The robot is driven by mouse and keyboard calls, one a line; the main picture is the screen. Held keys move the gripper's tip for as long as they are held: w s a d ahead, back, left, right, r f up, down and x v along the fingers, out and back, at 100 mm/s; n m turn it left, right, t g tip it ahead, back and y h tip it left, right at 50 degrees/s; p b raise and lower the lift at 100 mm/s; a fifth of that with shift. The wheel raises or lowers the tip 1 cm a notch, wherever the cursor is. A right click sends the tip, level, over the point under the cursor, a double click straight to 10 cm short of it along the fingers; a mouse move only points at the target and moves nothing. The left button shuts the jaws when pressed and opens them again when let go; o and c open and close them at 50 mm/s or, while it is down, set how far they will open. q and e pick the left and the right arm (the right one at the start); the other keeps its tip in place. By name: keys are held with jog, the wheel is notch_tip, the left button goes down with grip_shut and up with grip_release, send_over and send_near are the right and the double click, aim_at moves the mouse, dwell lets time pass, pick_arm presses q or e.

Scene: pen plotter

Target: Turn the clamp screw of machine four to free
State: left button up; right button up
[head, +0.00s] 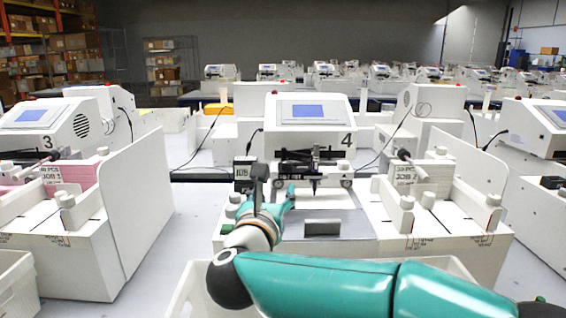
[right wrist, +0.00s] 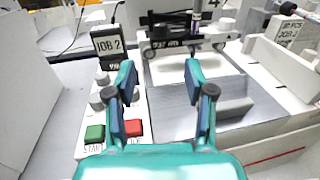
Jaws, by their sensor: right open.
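Machine four (head: 310,130), a white plotter with a blue screen and a "4" on its front, stands in the middle of the head view. Its dark pen carriage (head: 312,162) holds an upright pen above the grey bed; the carriage also shows at the top of the right wrist view (right wrist: 172,32). I cannot clearly pick out the clamp screw on it. My right gripper (head: 273,190) is open and empty over the left part of the machine, in front of the carriage. Its two fingers (right wrist: 158,82) stand apart in the right wrist view. My left gripper is not in view.
A grey block (head: 322,228) lies on the bed. Machine three (head: 45,125) stands left, a white paper rack (head: 430,200) right.

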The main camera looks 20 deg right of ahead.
aim_at(286, 165)
jog(key=p+x, duration=0.4)
jog(key=x, duration=1.1)
jog(key=shift+w+d, duration=0.3)
